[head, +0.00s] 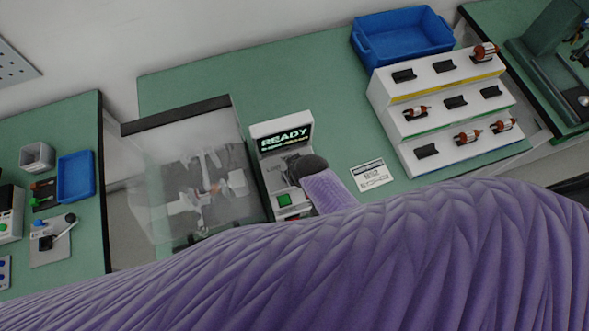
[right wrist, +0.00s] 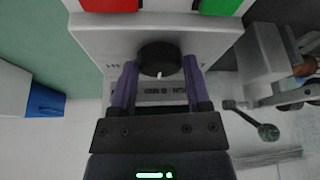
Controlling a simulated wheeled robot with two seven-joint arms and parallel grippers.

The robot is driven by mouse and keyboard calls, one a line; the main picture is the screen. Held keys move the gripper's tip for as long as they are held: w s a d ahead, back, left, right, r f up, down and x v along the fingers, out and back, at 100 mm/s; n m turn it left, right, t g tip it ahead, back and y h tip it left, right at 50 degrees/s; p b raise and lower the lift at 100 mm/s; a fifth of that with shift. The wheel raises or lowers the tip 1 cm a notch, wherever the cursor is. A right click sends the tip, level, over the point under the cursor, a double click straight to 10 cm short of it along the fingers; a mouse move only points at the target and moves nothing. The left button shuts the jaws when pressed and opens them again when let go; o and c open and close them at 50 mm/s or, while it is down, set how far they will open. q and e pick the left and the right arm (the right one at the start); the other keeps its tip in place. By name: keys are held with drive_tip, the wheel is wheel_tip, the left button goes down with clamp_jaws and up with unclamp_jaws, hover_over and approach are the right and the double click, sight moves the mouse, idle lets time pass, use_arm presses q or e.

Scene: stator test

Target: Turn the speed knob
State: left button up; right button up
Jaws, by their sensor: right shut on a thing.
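The speed knob (right wrist: 159,58) is a round black knob with a white pointer mark, on the front of a pale grey control box (right wrist: 95,35) in the right wrist view. My right gripper (right wrist: 160,66) has its two purple fingers on either side of the knob, shut on it. In the head view the control box (head: 268,130) shows a READY display (head: 285,137) and a green button (head: 284,200). My dark wrist and purple arm cover part of the box there, and the knob cannot be made out. My left gripper is not in view.
A clear-walled enclosure (head: 160,150) with a fixture inside stands left of the box. A label card (head: 371,175) and a white stepped rack (head: 395,130) with several parts stand to the right. A blue bin (head: 405,42) is behind. Green (right wrist: 220,5) and red (right wrist: 108,4) buttons sit near the knob.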

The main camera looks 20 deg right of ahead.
idle(0.4)
drive_tip(key=o, duration=1.3)
drive_tip(key=p+v, duration=0.6)
drive_tip(key=v, duration=0.4)
drive_tip(key=shift+f, duration=0.1)
